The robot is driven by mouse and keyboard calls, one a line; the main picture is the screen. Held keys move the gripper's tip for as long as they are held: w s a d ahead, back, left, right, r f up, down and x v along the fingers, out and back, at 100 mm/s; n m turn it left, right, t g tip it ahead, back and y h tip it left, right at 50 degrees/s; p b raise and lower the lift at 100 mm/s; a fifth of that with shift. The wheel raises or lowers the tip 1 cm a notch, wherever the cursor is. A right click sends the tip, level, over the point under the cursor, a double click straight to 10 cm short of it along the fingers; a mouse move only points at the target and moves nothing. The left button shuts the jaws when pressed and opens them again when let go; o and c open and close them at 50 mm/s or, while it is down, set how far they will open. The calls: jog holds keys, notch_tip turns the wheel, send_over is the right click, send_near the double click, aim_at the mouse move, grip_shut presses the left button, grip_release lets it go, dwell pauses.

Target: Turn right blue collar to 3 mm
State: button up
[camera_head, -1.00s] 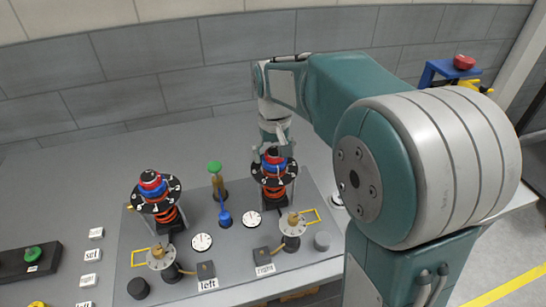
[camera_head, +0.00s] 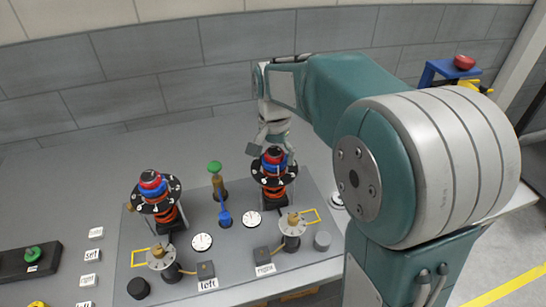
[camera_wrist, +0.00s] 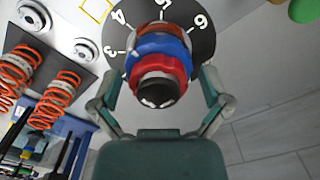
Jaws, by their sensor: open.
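The right blue collar (camera_head: 272,168) sits on the right unit, under a red part and a black cap, above a black numbered dial (camera_head: 261,179). In the wrist view the blue collar (camera_wrist: 160,45) shows behind the red ring (camera_wrist: 158,68) and black knob (camera_wrist: 158,92). The dial (camera_wrist: 118,37) there carries white figures 3, 4, 5 and 6. My gripper (camera_head: 268,143) is above and behind the right unit. In the wrist view my gripper (camera_wrist: 160,103) is open, with a finger on each side of the black knob and red ring. I cannot tell whether either finger touches them.
The left unit (camera_head: 154,190) has a similar dial. A green-topped post (camera_head: 215,168) and a blue part (camera_head: 224,217) stand between the units. Gauges, yellow brackets and labelled blocks fill the front. The table behind is clear.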

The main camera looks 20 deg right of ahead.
jog(key=m, duration=0.6)
jog(key=c, duration=0.9)
jog(key=n, duration=0.9)
jog(key=o, duration=0.9)
notch_tip(320, 180, up, 7)
jog(key=shift+r, duration=0.1)
